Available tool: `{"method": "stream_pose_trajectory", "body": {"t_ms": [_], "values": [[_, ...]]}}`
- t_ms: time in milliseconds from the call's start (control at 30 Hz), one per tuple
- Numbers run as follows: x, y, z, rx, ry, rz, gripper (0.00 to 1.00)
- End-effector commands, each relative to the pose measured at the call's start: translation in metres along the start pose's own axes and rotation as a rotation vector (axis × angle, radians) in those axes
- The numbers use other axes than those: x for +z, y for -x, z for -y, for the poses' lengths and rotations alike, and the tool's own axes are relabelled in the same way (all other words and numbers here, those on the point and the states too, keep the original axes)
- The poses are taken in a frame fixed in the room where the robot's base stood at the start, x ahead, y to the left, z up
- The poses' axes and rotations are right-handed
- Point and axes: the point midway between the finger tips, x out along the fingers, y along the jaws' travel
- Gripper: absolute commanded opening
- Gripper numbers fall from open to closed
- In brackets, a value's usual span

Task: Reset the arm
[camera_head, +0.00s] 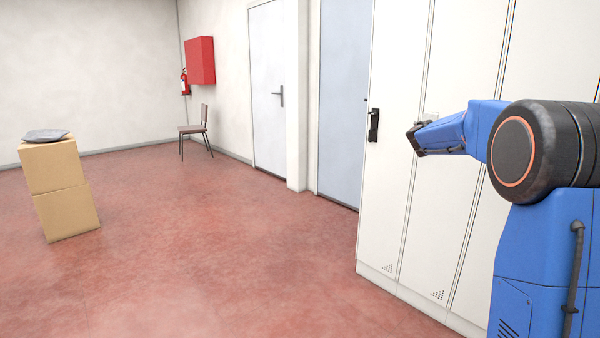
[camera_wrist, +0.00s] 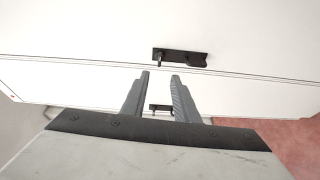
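My gripper (camera_wrist: 160,76) shows in the wrist view with its two grey fingers apart and nothing between them. It points toward a white locker front (camera_wrist: 90,38). A black handle (camera_wrist: 182,57) on that front lies just beyond the fingertips, and a second dark handle (camera_wrist: 160,107) shows in the gap between the fingers, farther off. In the head view my blue arm stretches left in front of the white lockers (camera_head: 397,190); its fingers cannot be made out there. I cannot tell how far the fingertips are from the locker front.
A black handle (camera_head: 374,125) sits on the leftmost locker. Two stacked cardboard boxes (camera_head: 58,190) with a grey bag (camera_head: 45,135) on top stand at the left. A chair (camera_head: 197,132), a fire extinguisher (camera_head: 185,82) and a red cabinet (camera_head: 200,60) are at the back. The middle floor is clear.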

Motion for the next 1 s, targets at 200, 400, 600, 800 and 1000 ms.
{"method": "stream_pose_trajectory", "body": {"t_ms": [200,400,600,800,1000], "values": [[0.037,0.081,-0.008,-0.055,-0.171,0.104,0.27],[0.072,0.159,0.009,-0.142,-0.324,0.206,0.27],[0.103,0.241,0.043,-0.260,-0.466,0.300,0.27],[0.127,0.328,0.091,-0.408,-0.599,0.382,0.27],[0.141,0.417,0.147,-0.583,-0.721,0.444,0.27]]}}
